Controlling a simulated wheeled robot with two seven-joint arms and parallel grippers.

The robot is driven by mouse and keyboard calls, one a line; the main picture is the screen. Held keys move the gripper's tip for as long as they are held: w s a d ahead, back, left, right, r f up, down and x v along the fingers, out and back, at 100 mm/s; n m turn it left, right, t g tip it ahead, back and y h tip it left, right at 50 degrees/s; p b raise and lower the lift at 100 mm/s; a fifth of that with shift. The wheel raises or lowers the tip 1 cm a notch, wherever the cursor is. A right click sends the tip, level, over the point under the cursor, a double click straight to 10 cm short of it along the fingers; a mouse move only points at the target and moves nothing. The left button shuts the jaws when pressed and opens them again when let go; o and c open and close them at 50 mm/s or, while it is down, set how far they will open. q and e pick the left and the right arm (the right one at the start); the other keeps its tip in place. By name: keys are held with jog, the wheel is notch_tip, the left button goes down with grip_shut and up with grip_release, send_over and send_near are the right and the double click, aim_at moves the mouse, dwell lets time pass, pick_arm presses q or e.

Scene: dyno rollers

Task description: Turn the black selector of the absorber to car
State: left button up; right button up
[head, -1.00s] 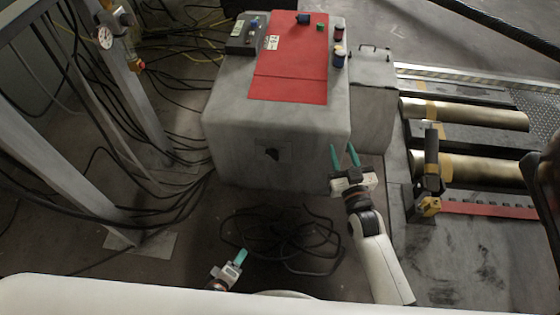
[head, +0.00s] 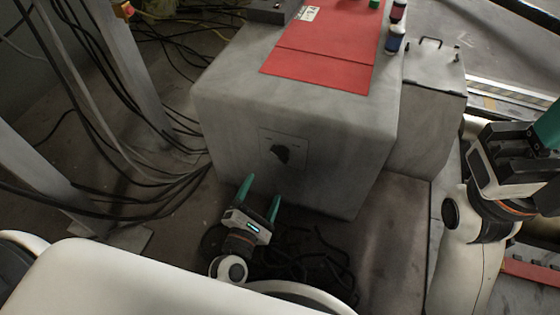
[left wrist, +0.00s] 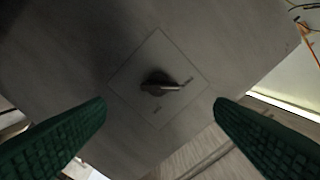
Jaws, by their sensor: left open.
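The black selector (head: 281,152) sits on a square plate on the front face of the grey absorber box (head: 226,100). In the left wrist view the selector (left wrist: 158,86) is near the middle of its plate (left wrist: 135,72), its handle pointing right. Small labels on the plate are too small to read. My left gripper (head: 258,200) is open below and a little left of the selector, apart from it. Its green fingers frame the plate in the left wrist view. My right gripper (head: 545,138) is at the right edge; one finger shows clearly.
Black cables (head: 310,255) lie on the floor below, and more run at the left by grey posts (head: 135,80).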

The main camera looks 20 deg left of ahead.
aim_at(280, 154)
pick_arm(q)
jog(key=w+b, duration=0.2)
jog(key=w, duration=0.8)
jog(key=shift+w+d, duration=0.15)
jog(key=shift+w, duration=0.2)
jog(key=shift+c, duration=0.6)
jog(key=c, duration=0.9)
